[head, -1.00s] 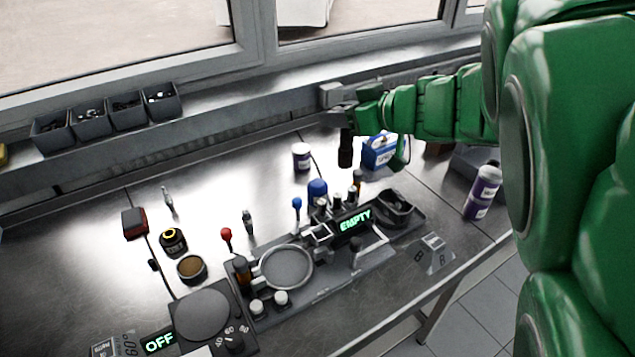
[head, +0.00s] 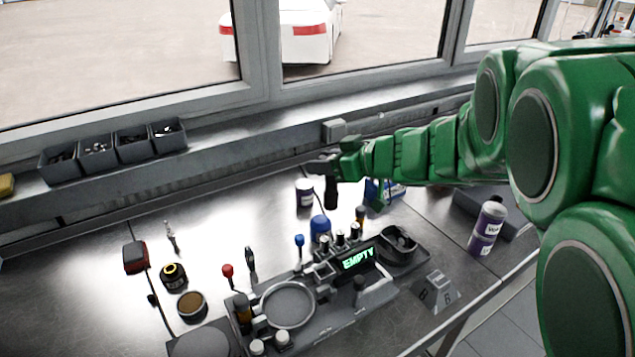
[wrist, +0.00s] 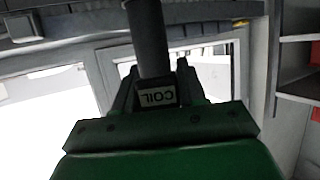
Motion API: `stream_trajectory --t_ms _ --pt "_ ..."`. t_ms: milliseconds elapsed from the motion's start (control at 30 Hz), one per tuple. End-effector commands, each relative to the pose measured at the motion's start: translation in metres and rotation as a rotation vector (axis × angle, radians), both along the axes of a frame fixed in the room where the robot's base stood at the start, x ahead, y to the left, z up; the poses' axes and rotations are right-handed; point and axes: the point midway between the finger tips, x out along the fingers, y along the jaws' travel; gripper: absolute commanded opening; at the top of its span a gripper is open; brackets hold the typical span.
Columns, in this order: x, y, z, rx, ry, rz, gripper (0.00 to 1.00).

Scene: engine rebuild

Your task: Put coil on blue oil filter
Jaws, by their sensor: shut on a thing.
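The coil (head: 331,193) is a dark cylinder hanging below my gripper (head: 329,167) in the head view. My gripper is shut on it. In the wrist view the coil (wrist: 150,38) has a white "COIL" label at its base, between the fingers (wrist: 157,88). A blue cylinder (head: 320,227), which looks like the blue oil filter, stands upright on the bench. The coil appears just above and slightly right of it in the head picture, with a visible gap. How far apart they are in depth I cannot tell.
A blue box (head: 384,190) is partly hidden behind my arm. Several grey bins (head: 98,148) line the sill. A device with an "EMPTY" display (head: 358,258) and a blue-knobbed lever (head: 299,241) are near the filter.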

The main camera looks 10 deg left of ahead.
Motion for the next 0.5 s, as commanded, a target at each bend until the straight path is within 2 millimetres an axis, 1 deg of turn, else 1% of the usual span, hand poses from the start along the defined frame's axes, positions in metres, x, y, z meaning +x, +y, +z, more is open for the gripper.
stream_trajectory --t_ms 167,500 --pt "0.017 0.01 -0.008 0.003 0.0 0.001 0.06" --pt "0.041 0.022 -0.041 0.003 0.003 0.002 0.06"
